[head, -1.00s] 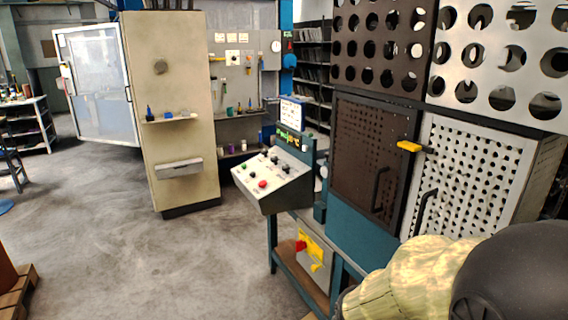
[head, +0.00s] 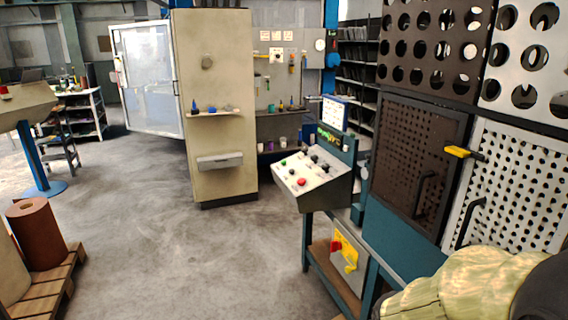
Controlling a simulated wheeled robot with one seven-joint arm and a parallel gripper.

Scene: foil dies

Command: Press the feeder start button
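A sloped control panel (head: 322,192) stands on a teal frame right of centre in the head view. Its light face carries a green button (head: 283,162) at the upper left, a red button (head: 301,182) near the front edge and several black knobs. The labels are too small to read, so I cannot tell which one is the feeder start button. A small screen (head: 334,113) stands behind the panel.
Perforated machine doors (head: 418,160) stand right of the panel. A beige cabinet (head: 215,120) stands behind it to the left. A pallet (head: 48,292) with a brown roll (head: 40,236) is at the lower left. The grey floor (head: 190,262) between is clear.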

